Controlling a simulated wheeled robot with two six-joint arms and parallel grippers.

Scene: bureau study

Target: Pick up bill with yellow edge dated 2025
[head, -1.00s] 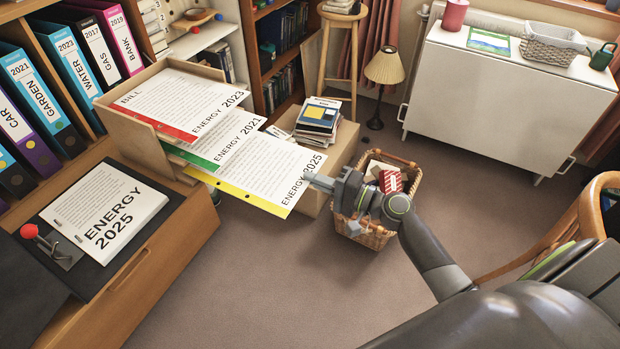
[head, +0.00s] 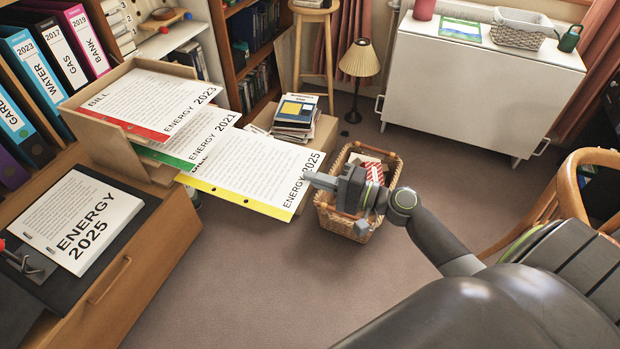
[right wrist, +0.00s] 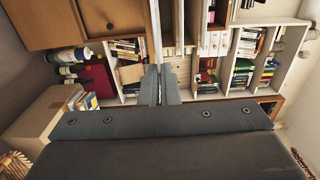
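The bill with the yellow edge (head: 259,170), marked ENERGY 2025, sticks out to the right from the wooden tray (head: 98,145), lowest of the three sheets that show. Its left end is hidden under the sheet with the green edge (head: 189,138), marked 2021. The sheet with the red edge (head: 150,100), marked 2023, lies on top. My right gripper (head: 311,180) is shut on the yellow-edged bill at its right end. In the right wrist view the fingers (right wrist: 160,85) are nearly together, with a thin sheet seen edge-on between them. My left gripper is not in view.
A wicker basket (head: 328,219) with items stands on the floor below my right gripper. A box (head: 320,136) with stacked books is behind the bill. A stack marked ENERGY 2025 (head: 85,217) lies on the cabinet at left. A chair (head: 570,185) stands at right. The middle floor is clear.

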